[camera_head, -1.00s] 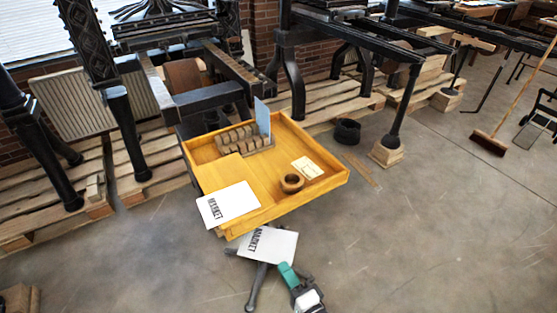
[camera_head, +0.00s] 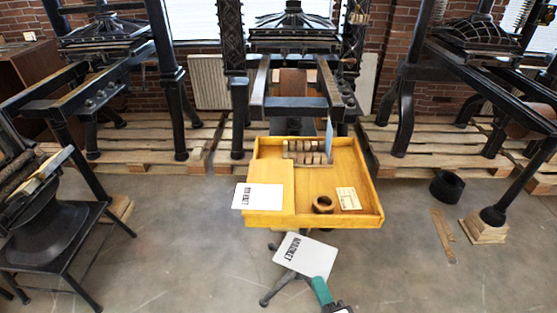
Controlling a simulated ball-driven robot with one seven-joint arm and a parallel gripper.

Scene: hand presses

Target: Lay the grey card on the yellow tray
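The yellow tray (camera_head: 367,180) is a shallow wooden box with low walls, at the middle of the view. My gripper (camera_head: 318,281), with a teal part, is at the bottom, near side of the tray. It is shut on the near edge of a light grey card (camera_head: 311,259) printed with large black letters. The card is in front of the tray and apart from its inside; its height over the floor is hard to tell. The fingertips are small and partly hidden.
In the tray are a white lettered card (camera_head: 258,196) over the left edge, a rack of blocks (camera_head: 306,156) with an upright blue card (camera_head: 329,139), a brown ring (camera_head: 323,205) and a cream label (camera_head: 348,198). Presses stand behind and on both sides.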

